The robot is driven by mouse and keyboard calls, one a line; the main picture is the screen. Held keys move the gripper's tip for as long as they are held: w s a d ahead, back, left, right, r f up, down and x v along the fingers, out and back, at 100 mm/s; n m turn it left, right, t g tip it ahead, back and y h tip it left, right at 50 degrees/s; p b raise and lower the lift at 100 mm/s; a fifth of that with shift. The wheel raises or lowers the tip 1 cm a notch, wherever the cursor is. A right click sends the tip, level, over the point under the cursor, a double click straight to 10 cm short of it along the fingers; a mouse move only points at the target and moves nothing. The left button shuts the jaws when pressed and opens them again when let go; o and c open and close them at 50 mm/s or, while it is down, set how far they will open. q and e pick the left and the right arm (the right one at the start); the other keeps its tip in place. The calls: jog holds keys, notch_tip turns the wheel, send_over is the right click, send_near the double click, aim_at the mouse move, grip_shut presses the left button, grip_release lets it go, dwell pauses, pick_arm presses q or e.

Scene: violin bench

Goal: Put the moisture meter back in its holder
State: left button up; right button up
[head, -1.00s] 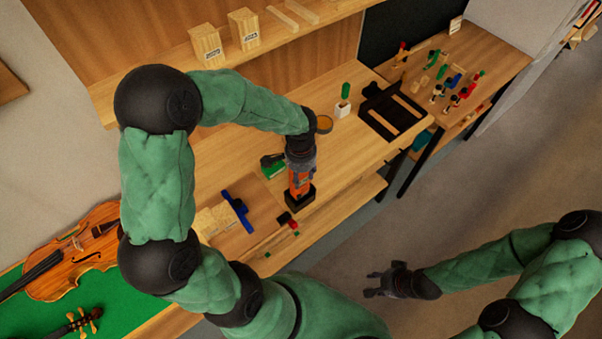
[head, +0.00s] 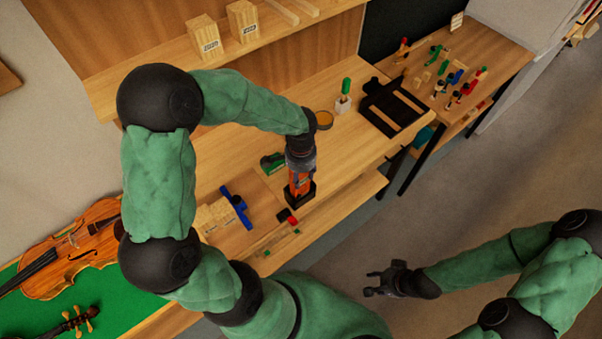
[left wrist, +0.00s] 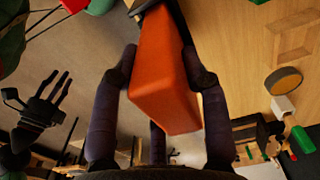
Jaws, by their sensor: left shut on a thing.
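The orange moisture meter (head: 299,184) is upright near the front edge of the bench, below my left gripper (head: 301,172). My left gripper is shut on it. In the left wrist view the orange body (left wrist: 165,80) fills the space between the fingers. A black block-like holder (head: 300,198) shows at the meter's lower end. I cannot tell how deep the meter sits in it, as the gripper and meter cover its opening. My right gripper (head: 376,284) is open and empty, off the bench over the floor.
A blue tool (head: 236,207) lies left of the meter and a green tool (head: 272,162) behind it. A small red-and-black piece (head: 288,217) lies close in front. A round tin (head: 323,119) and a white block with a green handle (head: 344,98) stand farther back.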

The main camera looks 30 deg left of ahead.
pick_arm(q)
jog(key=shift+f, duration=0.4)
jog(key=o, duration=1.4)
notch_tip(320, 180, up, 12)
